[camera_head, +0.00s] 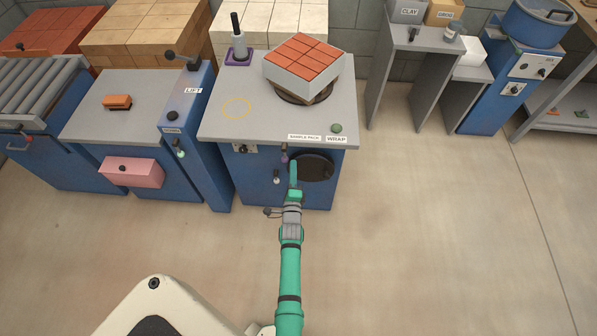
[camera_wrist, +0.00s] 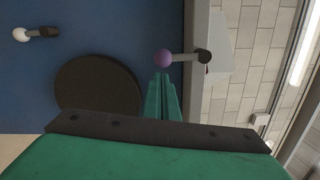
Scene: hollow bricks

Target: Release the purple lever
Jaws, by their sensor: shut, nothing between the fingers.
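The purple lever (camera_head: 285,155) is on the front of the blue wrap machine, just under its grey top. In the wrist view it is a purple ball (camera_wrist: 164,58) on a short metal rod that ends in a dark pivot. My gripper (camera_head: 294,166) is in front of the machine, next to the lever on its right. In the wrist view the green fingers (camera_wrist: 161,78) are together and empty, with their tips right by the ball. I cannot tell whether they touch it. My gripper hides part of the machine front.
A second lever with a white ball (camera_head: 277,180) is lower left on the same front. A dark round plate (camera_head: 317,167) is to the right. A pack of red bricks (camera_head: 303,57) stands on the machine top. The floor (camera_head: 430,220) to the right is clear.

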